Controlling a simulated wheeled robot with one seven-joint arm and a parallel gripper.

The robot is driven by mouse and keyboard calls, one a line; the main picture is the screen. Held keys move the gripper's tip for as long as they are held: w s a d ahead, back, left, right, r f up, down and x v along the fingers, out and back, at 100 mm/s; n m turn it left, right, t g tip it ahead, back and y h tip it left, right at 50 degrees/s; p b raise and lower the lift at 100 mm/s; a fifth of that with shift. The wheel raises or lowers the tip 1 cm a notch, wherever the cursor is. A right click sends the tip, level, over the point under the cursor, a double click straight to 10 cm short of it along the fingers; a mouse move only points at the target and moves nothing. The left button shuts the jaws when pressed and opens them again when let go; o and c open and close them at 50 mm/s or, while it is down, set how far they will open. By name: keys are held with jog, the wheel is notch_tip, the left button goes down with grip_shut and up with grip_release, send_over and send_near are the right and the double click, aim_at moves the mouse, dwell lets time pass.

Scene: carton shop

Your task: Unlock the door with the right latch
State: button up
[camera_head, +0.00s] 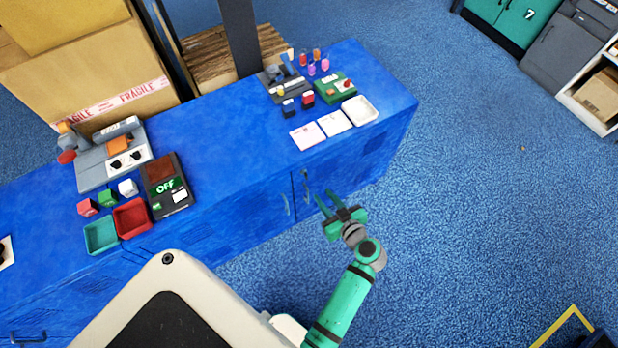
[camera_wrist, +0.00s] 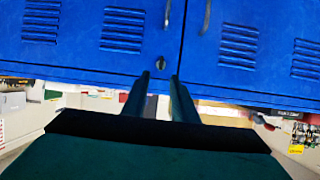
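The blue cabinet's right door (camera_head: 338,180) is closed against the door to its left. A small dark latch (camera_head: 304,173) sits near its top, above the curved handle (camera_head: 306,191). In the wrist view, which looks upside down, the latch (camera_wrist: 162,62) shows close to the door seam, straight ahead of my fingertips. My gripper (camera_head: 325,197) is open and empty in front of the right door, with a gap between its two fingers. In the wrist view my gripper (camera_wrist: 161,76) appears just short of the latch; I cannot tell whether it touches.
The blue counter top (camera_head: 235,125) above the doors carries trays, small blocks and devices, including a box with a lit OFF display (camera_head: 166,186). The left door has its own handle (camera_head: 286,204). Blue floor (camera_head: 480,200) to the right is clear.

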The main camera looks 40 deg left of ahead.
aim_at(307, 177)
jog(key=r+x, duration=0.1)
jog(key=x, duration=1)
jog(key=shift+a+n, duration=0.3)
jog(key=shift+a, duration=0.1)
jog(key=shift+c, duration=0.4)
jog(key=shift+y, duration=0.3)
grip_shut()
